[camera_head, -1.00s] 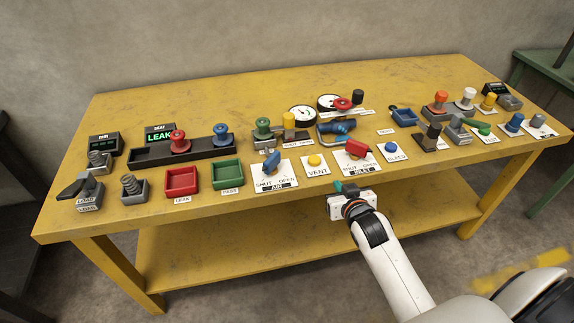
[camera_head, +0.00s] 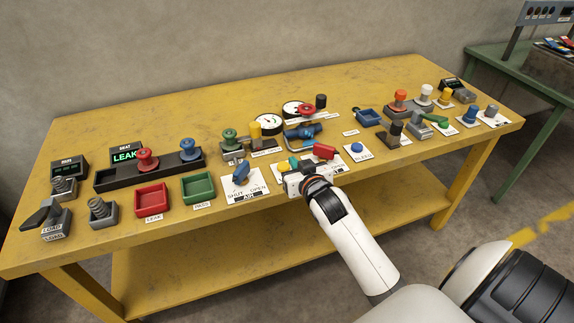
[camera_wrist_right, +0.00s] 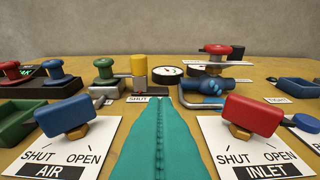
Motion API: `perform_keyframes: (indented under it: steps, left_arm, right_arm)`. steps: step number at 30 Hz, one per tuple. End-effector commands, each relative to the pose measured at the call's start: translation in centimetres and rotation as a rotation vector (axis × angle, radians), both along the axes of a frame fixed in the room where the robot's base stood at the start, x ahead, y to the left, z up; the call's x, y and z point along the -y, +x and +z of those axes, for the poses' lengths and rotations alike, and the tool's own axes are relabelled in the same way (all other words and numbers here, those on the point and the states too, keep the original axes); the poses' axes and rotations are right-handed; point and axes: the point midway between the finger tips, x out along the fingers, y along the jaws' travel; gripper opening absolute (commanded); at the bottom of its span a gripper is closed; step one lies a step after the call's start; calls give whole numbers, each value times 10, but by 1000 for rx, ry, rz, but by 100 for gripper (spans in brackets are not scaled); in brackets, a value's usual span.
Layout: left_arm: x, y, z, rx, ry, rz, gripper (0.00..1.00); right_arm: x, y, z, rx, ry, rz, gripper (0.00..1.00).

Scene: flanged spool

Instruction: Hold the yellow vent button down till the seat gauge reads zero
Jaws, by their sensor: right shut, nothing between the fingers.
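The yellow vent button (camera_head: 282,167) shows only partly in the head view, between the AIR and INLET plates. My right gripper (camera_head: 295,163) is shut and empty, its teal fingertips beside or above the button. I cannot tell whether they touch it. In the right wrist view the closed teal fingers (camera_wrist_right: 160,135) point between the two plates and hide the button. My left gripper is not in view.
The blue AIR handle (camera_wrist_right: 62,117) and red INLET handle (camera_wrist_right: 252,115) stand close on either side of my fingers. A SEAT display (camera_head: 125,155) reads LEAK. The blue bleed button (camera_head: 357,148) is to the right. The table's back (camera_head: 200,105) is bare.

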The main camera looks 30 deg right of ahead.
Motion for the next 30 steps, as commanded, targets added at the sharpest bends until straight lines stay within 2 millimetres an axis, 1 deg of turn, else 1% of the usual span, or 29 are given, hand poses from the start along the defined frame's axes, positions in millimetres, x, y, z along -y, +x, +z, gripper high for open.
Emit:
perform_keyframes:
  steps: [1,3,8,10,15,19,30]
  left_arm:
    - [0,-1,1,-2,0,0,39]
    - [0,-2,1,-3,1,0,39]
    - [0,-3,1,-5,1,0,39]
    - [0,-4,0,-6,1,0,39]
    - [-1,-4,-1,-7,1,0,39]
    - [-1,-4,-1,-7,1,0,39]
    - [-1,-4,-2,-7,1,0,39]
  right_arm:
    - [4,12,-1,1,-3,0,0]
    - [7,27,-5,2,-2,-1,0]
    - [14,56,-13,1,0,-1,0]
    - [14,56,-27,-5,2,-1,0]
    - [14,55,-47,-2,0,-1,0]
    - [14,55,-54,-1,0,-1,0]
    - [13,55,-56,-1,0,0,0]
